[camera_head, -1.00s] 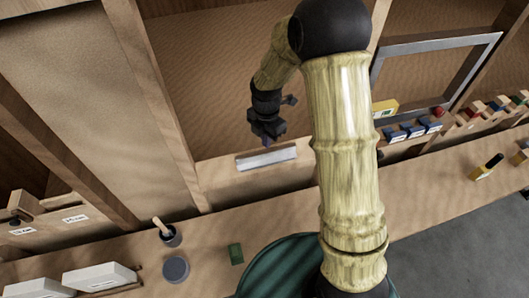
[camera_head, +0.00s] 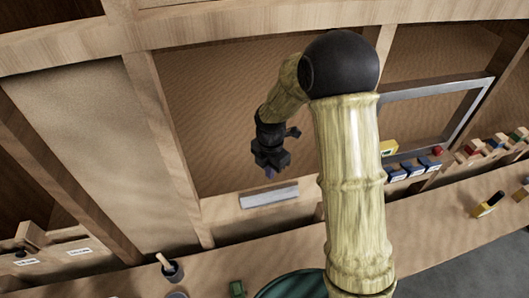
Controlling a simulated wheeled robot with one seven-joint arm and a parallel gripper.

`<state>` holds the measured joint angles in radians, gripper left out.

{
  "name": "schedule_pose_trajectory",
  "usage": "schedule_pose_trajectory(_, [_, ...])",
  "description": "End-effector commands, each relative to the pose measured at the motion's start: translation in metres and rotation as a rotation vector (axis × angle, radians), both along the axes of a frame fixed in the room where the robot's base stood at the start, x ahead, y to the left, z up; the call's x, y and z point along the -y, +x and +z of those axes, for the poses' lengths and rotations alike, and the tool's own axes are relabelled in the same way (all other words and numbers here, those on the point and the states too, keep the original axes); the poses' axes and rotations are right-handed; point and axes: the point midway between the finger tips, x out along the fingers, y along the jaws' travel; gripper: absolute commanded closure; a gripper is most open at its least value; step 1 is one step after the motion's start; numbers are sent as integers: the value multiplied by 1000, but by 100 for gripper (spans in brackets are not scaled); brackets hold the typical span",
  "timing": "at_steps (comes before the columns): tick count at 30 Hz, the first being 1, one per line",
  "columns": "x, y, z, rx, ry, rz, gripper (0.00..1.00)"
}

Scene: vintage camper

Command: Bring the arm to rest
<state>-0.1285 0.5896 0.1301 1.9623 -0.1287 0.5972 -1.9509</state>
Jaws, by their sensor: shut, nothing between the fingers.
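My arm (camera_head: 350,190) rises from the bottom of the head view, with bamboo-like links and a black elbow, and bends over to the left. My gripper (camera_head: 270,170) is dark and hangs from the end of the arm in the middle of the view. It is shut with nothing visible held. It shows just above a pale grey bar (camera_head: 269,196) at the back of the counter; how far apart they are in depth I cannot tell.
A wooden counter (camera_head: 220,253) runs along the wall panels. A dark cup with a wooden handle (camera_head: 171,270) and a green block (camera_head: 237,288) stand lower left. Blue boxes (camera_head: 397,174), a yellow box (camera_head: 388,147) and a metal frame (camera_head: 455,118) are to the right.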

Motion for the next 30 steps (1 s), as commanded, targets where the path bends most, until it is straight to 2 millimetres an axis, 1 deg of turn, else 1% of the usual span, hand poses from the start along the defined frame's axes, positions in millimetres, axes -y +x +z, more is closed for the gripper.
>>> schedule_pose_trajectory(7, [2,-2,1,4,0,-32,100])
schedule_pose_trajectory(11, [11,-10,7,19,3,-176,100])
schedule_pose_trajectory(14, [21,-20,14,38,10,-365,100])
schedule_pose_trajectory(20, [44,-47,27,77,36,-807,100])
schedule_pose_trajectory(30, [78,-99,41,124,128,-1564,100])
